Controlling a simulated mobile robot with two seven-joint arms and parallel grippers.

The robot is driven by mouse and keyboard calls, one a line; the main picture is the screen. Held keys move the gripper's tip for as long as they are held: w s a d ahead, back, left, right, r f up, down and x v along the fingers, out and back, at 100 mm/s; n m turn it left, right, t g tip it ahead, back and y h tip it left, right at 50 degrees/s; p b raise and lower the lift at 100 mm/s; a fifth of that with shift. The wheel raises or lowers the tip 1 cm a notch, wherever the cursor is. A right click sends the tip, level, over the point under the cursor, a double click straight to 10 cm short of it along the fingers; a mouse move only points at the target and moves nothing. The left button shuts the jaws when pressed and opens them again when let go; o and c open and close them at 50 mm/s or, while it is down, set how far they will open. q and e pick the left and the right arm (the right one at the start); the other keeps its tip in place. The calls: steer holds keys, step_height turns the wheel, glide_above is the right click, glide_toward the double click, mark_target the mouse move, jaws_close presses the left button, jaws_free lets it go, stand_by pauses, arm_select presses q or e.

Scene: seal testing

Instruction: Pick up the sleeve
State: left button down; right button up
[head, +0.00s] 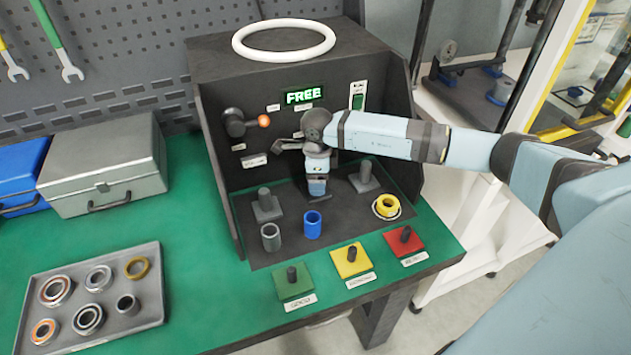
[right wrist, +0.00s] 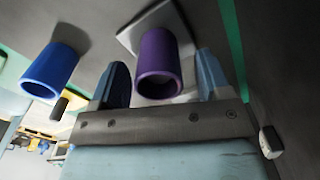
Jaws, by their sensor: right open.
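My right gripper (head: 317,192) points down inside the dark test station in the head view. In the right wrist view its two blue fingers (right wrist: 162,80) are apart. A hollow purple sleeve (right wrist: 160,62) shows between them, with a gap on the right side; I cannot tell whether it touches the left finger. The purple sleeve is hidden behind the gripper in the head view. A blue sleeve (head: 313,225) stands just in front of the gripper; it also shows left of the fingers in the wrist view (right wrist: 50,70). A grey sleeve (head: 270,238) stands left of the blue one. My left gripper is out of view.
Dark posts on plates stand left (head: 266,207) and right (head: 364,177) of the gripper. A yellow ring part (head: 387,206) sits at right. Green, yellow and red pads (head: 351,260) line the front. A tray (head: 140,318) of rings lies left. The sign reads FREE (head: 303,96).

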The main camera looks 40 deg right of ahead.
steer(key=shift+f, duration=0.95)
steer(key=c, duration=1.2)
steer(key=shift+r, duration=0.1)
